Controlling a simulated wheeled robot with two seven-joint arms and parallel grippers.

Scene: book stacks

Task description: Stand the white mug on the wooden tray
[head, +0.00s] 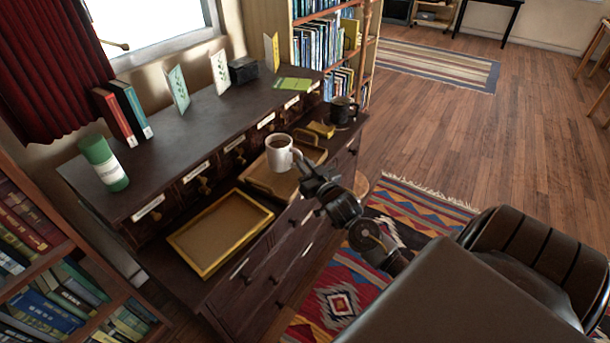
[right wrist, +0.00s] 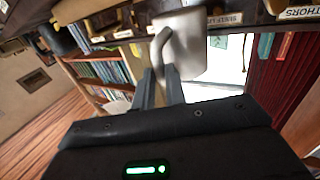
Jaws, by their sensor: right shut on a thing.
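The white mug (head: 279,156) holds brown liquid and looks upright in the head view. It appears over the wooden tray (head: 262,185); I cannot tell whether its base touches the tray. My right gripper (head: 303,168) is shut on the mug's handle, to the right of the mug body. In the right wrist view, the fingers (right wrist: 161,80) close on the handle of the mug (right wrist: 186,42). The mug and gripper hide part of the tray. My left gripper is not in view.
A yellow-rimmed tray (head: 256,240) lies left of the wooden tray on the dark cabinet. A black mug (head: 343,110) and a small yellow object (head: 321,129) stand beyond. The raised shelf behind holds a green cylinder (head: 103,164), books (head: 124,112) and cards.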

